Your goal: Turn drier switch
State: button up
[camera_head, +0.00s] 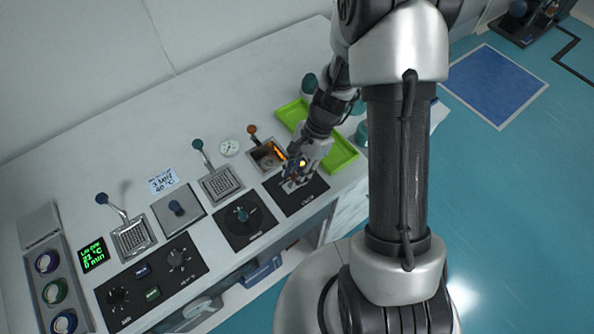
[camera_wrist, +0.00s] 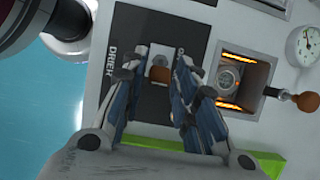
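The drier panel (camera_wrist: 131,28) is a dark plate with the word DRIER along it in the wrist view. In the head view, the dark panel (camera_head: 312,197) is at the right end of the control row. The drier switch (camera_wrist: 159,73) shows as a small grey piece with an orange-brown spot, between my fingertips. My gripper (camera_wrist: 159,66) is open over the panel, one finger on each side of the switch. I cannot tell whether either finger touches it. In the head view, my gripper (camera_head: 291,181) is low at this panel and hides the switch.
Beside the panel is a drier chamber (camera_wrist: 238,54) with orange glowing bars and a brown-knobbed lever (camera_wrist: 304,102). A round gauge (camera_wrist: 305,45) stands near it. A green tray (camera_head: 343,154) lies behind my gripper. A teal-knobbed panel (camera_head: 230,232) is to the left.

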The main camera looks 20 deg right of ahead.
grip_shut()
